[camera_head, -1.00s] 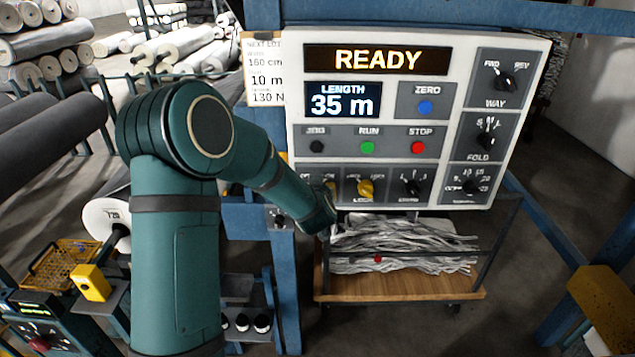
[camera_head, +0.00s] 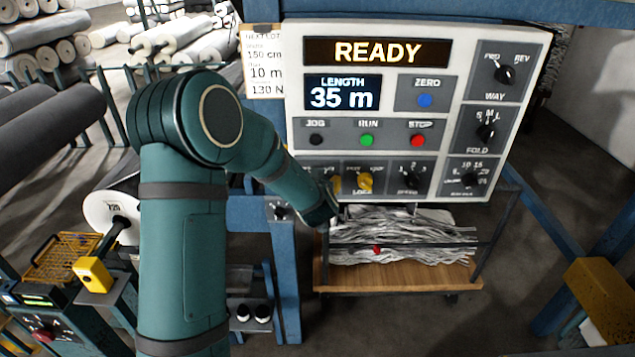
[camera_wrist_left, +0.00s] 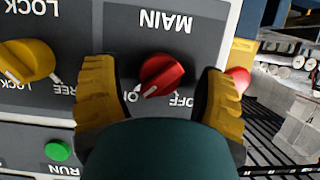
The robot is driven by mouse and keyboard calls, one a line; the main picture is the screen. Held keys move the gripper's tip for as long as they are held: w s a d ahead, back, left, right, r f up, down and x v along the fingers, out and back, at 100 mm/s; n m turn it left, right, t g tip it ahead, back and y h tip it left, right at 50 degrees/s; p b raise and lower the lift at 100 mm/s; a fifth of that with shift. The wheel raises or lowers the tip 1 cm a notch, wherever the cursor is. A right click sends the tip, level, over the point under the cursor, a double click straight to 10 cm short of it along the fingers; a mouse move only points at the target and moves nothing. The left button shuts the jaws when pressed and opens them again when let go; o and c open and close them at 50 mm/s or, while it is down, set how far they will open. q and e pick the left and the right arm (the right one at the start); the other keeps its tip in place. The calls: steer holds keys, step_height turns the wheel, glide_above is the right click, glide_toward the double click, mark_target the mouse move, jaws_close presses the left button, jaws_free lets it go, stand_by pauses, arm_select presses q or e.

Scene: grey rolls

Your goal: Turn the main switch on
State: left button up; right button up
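The main switch (camera_wrist_left: 162,75) is a red knob under the label MAIN, upside down in the left wrist view. Its white mark points down-left in that view, away from the OFF label and towards a partly hidden label. My left gripper (camera_wrist_left: 160,97) is open, with one yellow finger on each side of the knob. Gaps show between the knob and both fingers. In the head view my left gripper (camera_head: 335,196) is at the lower left corner of the control panel (camera_head: 466,110) and hides the main switch. My right gripper is not in view.
A yellow lock switch (camera_wrist_left: 27,62) and a green RUN button (camera_wrist_left: 59,151) are close by on the panel. A red round part (camera_wrist_left: 238,79) shows behind one finger. A cart (camera_head: 400,279) with grey strips stands below the panel.

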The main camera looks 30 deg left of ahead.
arm_select(q)
steer(key=v, duration=1.2)
steer(key=shift+r, duration=0.1)
steer(key=s+d+f+m+g+h+b, duration=0.1)
steer(key=d+f+m+g+h+b, duration=0.15)
steer(key=d+f, duration=0.6)
steer(key=s+d+f+m+g+h+b, duration=0.1)
steer(key=d+f+h+b, duration=0.25)
steer(key=f, duration=1.05)
steer(key=s+d+f+g+h+b, duration=0.2)
steer(key=s+d+f+g, duration=0.1)
steer(key=s+d+f, duration=0.2)
steer(key=s+d+f+g+h+b, duration=0.3)
steer(key=s+f, duration=0.6)
steer(key=f, duration=0.4)
steer(key=shift+s+d+f+m, duration=0.25)
steer(key=shift+d+m, duration=0.2)
steer(key=shift+d, duration=0.45)
